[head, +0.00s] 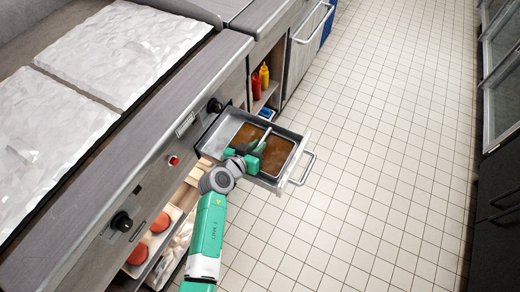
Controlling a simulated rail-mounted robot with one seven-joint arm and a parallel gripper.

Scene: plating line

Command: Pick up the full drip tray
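The drip tray (279,161) sits in a pulled-out metal drawer (215,140) below the counter front. Brown liquid covers much of its inside. The drawer has a bar handle (304,169) at its outer end. My gripper (263,139) is over the tray, near its middle and far side in the picture. My wrist and gripper hide part of the tray's left side and rim. A thin pale part shows at the gripper's end. I cannot tell whether the fingers touch the tray or how far apart they are.
The counter front carries black knobs (122,221) and a red button (174,160). Red and yellow bottles (260,77) stand on a shelf beyond the drawer. An open shelf with round reddish items (160,222) lies below the counter. The tiled floor (380,150) to the right is clear.

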